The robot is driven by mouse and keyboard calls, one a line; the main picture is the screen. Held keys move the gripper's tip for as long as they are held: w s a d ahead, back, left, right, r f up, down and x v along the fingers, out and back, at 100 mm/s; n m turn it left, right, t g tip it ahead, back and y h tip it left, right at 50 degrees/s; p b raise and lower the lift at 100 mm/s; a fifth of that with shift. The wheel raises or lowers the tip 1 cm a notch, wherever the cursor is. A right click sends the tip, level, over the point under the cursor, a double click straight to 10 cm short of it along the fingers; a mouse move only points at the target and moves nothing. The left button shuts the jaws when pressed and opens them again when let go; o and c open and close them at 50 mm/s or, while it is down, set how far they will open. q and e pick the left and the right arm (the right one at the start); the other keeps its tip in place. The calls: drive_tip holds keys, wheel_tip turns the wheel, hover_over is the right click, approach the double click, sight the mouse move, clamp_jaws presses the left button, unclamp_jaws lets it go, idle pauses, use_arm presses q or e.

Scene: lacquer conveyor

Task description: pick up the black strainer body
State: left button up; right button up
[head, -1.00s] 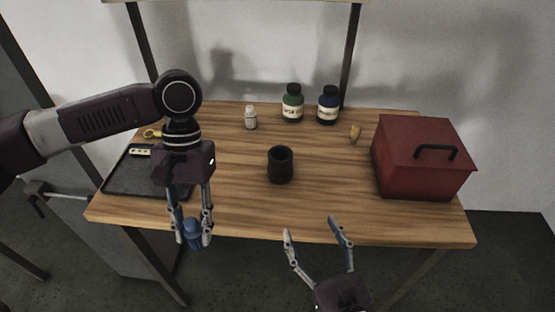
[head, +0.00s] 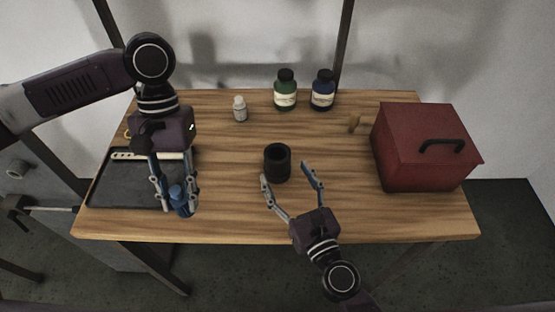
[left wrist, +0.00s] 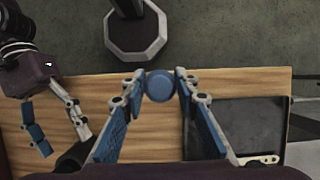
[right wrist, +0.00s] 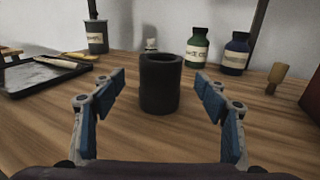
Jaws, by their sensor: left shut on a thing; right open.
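The black strainer body (head: 277,164) is a dark open-topped cylinder standing upright on the wooden table, near its middle. My right gripper (head: 291,172) is open just in front of it. In the right wrist view the strainer body (right wrist: 160,84) stands centred beyond and between the spread fingers (right wrist: 160,92), and they do not appear to touch it. My left gripper (head: 174,203) is shut on a small blue cylindrical object (head: 180,201) above the table's front left, by the black tray. The left wrist view shows the blue object's round top (left wrist: 159,86) between the fingertips.
The black tray (head: 115,187) lies at the table's left with a light-coloured strip on it. A small white bottle (head: 240,109), a green bottle (head: 285,90) and a blue bottle (head: 322,90) stand at the back. A small tan item (head: 354,123) and a red toolbox (head: 425,155) are at the right.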

sight(282, 168)
use_arm(q)
drive_tip(key=shift+w+a, duration=0.1)
drive_tip(key=shift+w, duration=0.2)
use_arm(e)
drive_tip(key=shift+x, duration=0.85)
use_arm(q)
drive_tip(key=shift+s+r+p, duration=0.15)
drive_tip(key=shift+r+p, duration=0.6)
drive_tip(key=shift+r, duration=0.05)
use_arm(e)
drive_tip(key=x, duration=0.4)
drive_tip(key=shift+d, duration=0.1)
drive_tip(key=shift+w+f, duration=0.15)
drive_tip(key=shift+w, duration=0.25)
drive_tip(key=shift+s, duration=0.1)
drive_tip(key=c, duration=1.5)
